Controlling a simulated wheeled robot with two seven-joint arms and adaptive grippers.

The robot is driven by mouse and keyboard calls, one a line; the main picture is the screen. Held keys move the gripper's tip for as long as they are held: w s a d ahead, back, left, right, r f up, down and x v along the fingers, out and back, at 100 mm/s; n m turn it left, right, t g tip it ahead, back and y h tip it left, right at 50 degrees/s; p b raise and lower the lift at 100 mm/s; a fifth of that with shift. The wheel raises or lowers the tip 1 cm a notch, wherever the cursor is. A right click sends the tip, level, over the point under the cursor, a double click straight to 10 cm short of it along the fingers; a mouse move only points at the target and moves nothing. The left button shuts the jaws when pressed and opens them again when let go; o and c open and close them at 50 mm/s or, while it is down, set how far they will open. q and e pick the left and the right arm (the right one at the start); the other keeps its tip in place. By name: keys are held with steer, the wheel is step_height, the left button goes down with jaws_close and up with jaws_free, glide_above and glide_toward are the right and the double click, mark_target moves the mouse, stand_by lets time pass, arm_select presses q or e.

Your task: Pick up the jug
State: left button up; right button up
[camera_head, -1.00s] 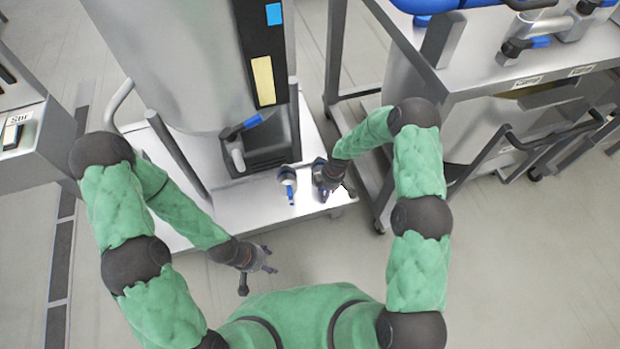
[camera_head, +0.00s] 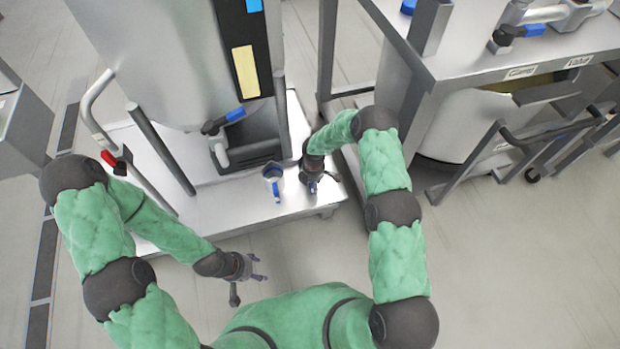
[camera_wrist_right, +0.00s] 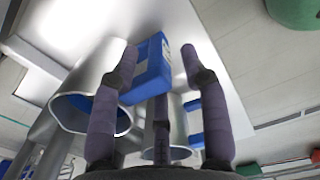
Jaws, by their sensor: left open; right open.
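Two metal jugs with blue handles stand on the steel platform (camera_head: 215,207). The left jug (camera_head: 273,172) shows clearly in the head view, its blue handle facing me. The other is mostly hidden by my right gripper (camera_head: 313,183). In the right wrist view, one jug (camera_wrist_right: 88,100) is at left and a second jug (camera_wrist_right: 168,140) is lower, partly behind a finger. My right gripper is open; a blue handle (camera_wrist_right: 150,70) appears between its fingers, but contact cannot be told. My left gripper (camera_head: 258,268) is open and empty, over the floor in front of the platform.
A large steel tank (camera_head: 165,60) with a blue-handled tap (camera_head: 224,122) stands behind the jugs. A steel bench (camera_head: 455,75) is close on the right. A red-handled valve (camera_head: 110,157) is at left. The floor (camera_head: 520,260) at right is clear.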

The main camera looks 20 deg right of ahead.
step_height(320, 180, down, 3)
steer(key=shift+w+f+b, duration=0.1)
steer(key=shift+f+b, duration=0.1)
steer(key=shift+b, duration=0.4)
jaws_close()
steer(key=shift+r, duration=0.1)
